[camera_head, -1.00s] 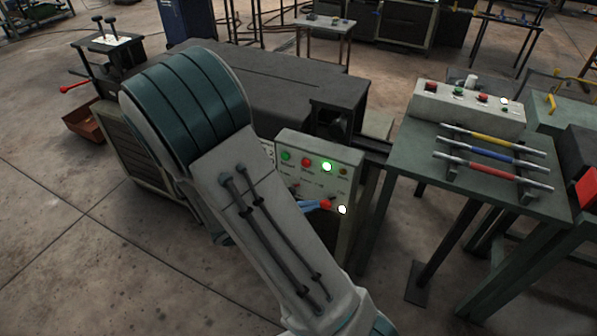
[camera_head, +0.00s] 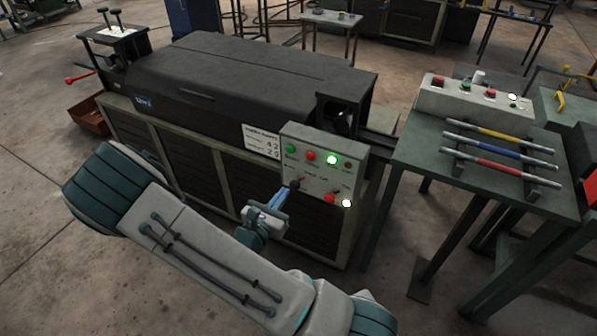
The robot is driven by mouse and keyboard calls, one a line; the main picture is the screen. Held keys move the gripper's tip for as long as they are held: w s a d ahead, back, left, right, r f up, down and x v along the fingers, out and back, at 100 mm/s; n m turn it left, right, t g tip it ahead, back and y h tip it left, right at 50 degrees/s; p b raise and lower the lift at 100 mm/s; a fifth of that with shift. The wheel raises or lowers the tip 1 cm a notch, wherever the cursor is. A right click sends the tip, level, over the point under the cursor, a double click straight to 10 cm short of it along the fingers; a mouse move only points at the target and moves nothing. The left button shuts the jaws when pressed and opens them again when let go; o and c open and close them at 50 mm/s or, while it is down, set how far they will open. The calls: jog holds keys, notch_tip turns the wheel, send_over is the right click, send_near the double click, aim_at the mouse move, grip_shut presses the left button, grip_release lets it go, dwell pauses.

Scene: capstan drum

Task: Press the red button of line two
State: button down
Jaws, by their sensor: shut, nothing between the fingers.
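A pale control panel (camera_head: 318,177) stands on the front right end of the dark machine. Its top row has a green button (camera_head: 290,149), a red button (camera_head: 311,156), a glowing green lamp (camera_head: 331,160) and a dim dark one. Below are a dark knob (camera_head: 294,184), a red control (camera_head: 330,198) and a glowing white lamp (camera_head: 346,203). The labels are too small to read, so I cannot tell which red button is line two's. My gripper (camera_head: 282,195) is shut and empty, its blue fingers pointing at the panel's lower left, near the knob; contact is unclear.
A second button box (camera_head: 472,101) with red and green buttons and a white lamp stands on the green table (camera_head: 400,165) at right. Yellow, blue and red bars lie on a rack there. A red-handled lever sticks out at far left.

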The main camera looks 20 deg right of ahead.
aim_at(309, 157)
jog(key=p+x, duration=0.1)
jog(key=x, duration=1.3)
jog(key=shift+a, duration=0.1)
